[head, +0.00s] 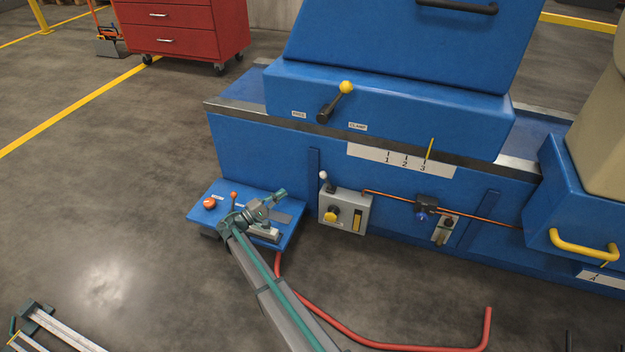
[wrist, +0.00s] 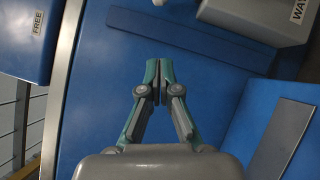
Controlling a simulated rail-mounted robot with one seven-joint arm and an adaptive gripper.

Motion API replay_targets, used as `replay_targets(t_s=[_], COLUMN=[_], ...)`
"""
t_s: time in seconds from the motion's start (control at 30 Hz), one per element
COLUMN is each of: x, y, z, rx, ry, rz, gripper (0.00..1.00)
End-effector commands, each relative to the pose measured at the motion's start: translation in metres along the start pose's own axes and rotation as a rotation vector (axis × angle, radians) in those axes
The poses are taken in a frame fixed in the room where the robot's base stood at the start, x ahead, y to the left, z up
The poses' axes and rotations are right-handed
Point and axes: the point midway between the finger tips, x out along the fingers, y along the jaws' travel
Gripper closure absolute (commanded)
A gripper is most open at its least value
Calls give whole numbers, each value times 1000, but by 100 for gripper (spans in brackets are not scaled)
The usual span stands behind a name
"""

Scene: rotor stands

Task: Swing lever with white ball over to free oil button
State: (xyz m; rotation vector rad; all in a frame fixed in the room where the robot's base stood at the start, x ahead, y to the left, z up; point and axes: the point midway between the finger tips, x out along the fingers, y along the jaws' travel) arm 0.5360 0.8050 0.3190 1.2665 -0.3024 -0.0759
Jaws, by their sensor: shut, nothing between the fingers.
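The lever with the white ball (head: 323,175) stands at the upper left corner of a grey box (head: 357,203) on the blue machine's side. A yellow button (head: 331,214) is on the box's front, below the lever. My gripper (head: 282,192) is to the left of the lever, apart from it, above a small blue control panel. In the wrist view my gripper (wrist: 158,82) is shut and empty, pointing toward the blue side. A grey box (wrist: 258,18) with a partly cut-off label shows at its upper right. A small pale piece at the top edge may be the ball.
The blue panel (head: 207,192) bears an orange knob (head: 209,203) and a small orange-tipped lever (head: 234,195). A yellow-balled lever (head: 346,88) is higher on the machine. A copper pipe (head: 390,194) runs right from the box. A red hose (head: 350,333) lies on the floor.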

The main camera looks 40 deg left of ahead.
Motion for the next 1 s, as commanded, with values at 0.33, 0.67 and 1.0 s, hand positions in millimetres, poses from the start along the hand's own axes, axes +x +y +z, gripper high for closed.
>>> replay_targets(t_s=[0.33, 0.67, 1.0], x=[6, 56, 111], y=[-2, -4, -4], z=[0, 0, 13], rx=[0, 1, 1], ry=[-1, -2, -1], rz=[-2, -2, -3], gripper=[100, 100, 100])
